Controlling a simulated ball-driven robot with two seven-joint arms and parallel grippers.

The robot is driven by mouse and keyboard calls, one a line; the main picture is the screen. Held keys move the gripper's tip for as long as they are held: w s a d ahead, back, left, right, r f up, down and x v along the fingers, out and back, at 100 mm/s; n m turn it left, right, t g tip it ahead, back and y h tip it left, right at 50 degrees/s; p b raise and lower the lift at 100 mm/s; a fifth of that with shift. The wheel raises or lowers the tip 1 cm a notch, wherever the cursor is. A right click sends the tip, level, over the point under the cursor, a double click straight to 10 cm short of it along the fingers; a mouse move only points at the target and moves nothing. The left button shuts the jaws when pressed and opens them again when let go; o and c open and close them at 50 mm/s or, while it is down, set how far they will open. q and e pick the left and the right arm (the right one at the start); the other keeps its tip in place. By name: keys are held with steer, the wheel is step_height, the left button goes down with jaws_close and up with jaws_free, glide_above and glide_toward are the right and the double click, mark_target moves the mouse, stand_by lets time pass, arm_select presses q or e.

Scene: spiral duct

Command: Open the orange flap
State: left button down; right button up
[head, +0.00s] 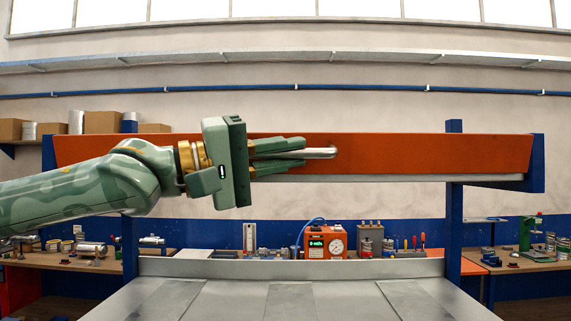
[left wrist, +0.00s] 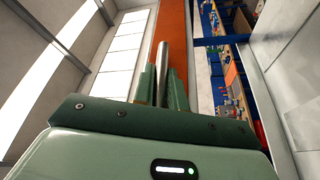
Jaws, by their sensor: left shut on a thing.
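The orange flap (head: 430,155) is a long flat panel spanning the blue frame in the head view. It also shows in the left wrist view (left wrist: 174,25). A short metal handle (head: 321,153) sticks out from its face near the middle. My left gripper (head: 303,154) reaches in from the left and is shut on this handle, with its fingers above and below it. In the left wrist view the handle (left wrist: 161,75) lies between the two green fingers. My right gripper is not in view.
Blue posts (head: 454,215) stand at either side of the flap, with a grey metal surface (head: 345,297) below it. Behind are workbenches with an orange gauge box (head: 325,243) and several small parts. A shelf with cardboard boxes (head: 103,122) is at the back left.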

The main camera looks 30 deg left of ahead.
arm_select(q)
step_height(320, 180, down, 7)
steer(key=m+g+h+b, duration=0.5)
steer(key=m+h, duration=0.3)
steer(key=m, duration=1.4)
steer(key=shift+w+a+f+g, duration=0.2)
steer(key=shift+w+a+g, duration=0.15)
steer(key=shift+g, duration=0.25)
steer(key=shift+w+m, duration=0.1)
steer(key=shift+m, duration=0.3)
steer(key=c, duration=1.4)
jaws_free()
steer(key=shift+c, duration=0.2)
steer(key=shift+a+f, duration=0.1)
steer(key=shift+f, duration=0.05)
